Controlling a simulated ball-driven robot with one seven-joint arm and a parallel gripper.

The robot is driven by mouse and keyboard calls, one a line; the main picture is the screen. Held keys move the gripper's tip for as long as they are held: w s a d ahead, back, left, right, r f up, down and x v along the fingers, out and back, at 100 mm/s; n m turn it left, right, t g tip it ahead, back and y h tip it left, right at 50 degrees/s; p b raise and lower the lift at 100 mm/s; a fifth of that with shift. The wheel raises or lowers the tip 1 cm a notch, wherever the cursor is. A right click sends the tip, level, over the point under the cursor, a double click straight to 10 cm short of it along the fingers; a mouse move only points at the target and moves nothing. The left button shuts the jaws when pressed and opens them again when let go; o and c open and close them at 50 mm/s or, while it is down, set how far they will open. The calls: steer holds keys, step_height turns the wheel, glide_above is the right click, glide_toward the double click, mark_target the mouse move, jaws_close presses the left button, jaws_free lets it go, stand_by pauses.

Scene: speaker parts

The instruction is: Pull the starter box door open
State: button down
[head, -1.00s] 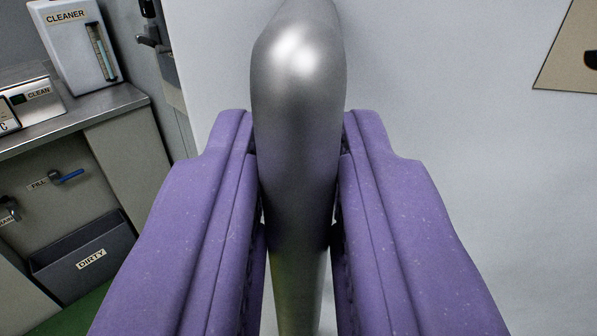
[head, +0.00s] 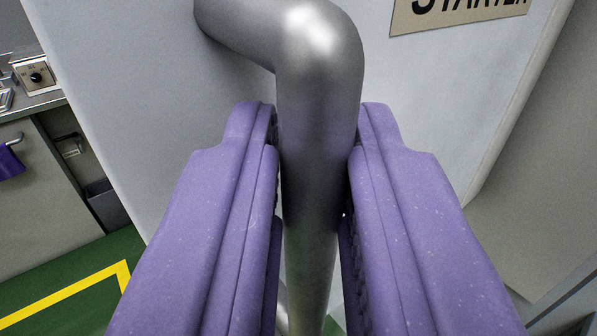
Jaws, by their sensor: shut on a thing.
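The starter box door (head: 150,95) is a pale grey panel filling much of the head view, set at an angle. A tan label (head: 455,12) with dark letters, partly cut off, is on its upper right. A thick grey metal handle (head: 316,85) bends out from the door at the top and runs down between the purple fingers. My gripper (head: 318,165) is shut on the handle's upright part, one finger on each side. The handle's lower end is mostly hidden by the fingers.
At the left is a counter with a cabinet (head: 35,215) and a small box with a black knob (head: 38,77). A yellow line (head: 65,297) marks the green floor (head: 110,258) at lower left. A grey surface (head: 540,170) lies beyond the door's right edge.

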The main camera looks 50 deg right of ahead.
steer(key=shift+n+t+y, duration=0.7)
steer(key=shift+t, duration=0.2)
steer(key=shift+s+d+r+b, duration=0.1)
steer(key=shift+s+b, duration=0.35)
steer(key=shift+s, duration=0.6)
steer(key=shift+s+d+r+b, duration=0.1)
steer(key=shift+s+b, duration=0.3)
steer(key=shift+s, duration=0.6)
steer(key=c, duration=1.3)
jaws_free()
steer(key=shift+d, duration=0.1)
steer(key=shift+o, duration=0.6)
steer(key=shift+d, duration=0.15)
steer(key=shift+f, duration=0.1)
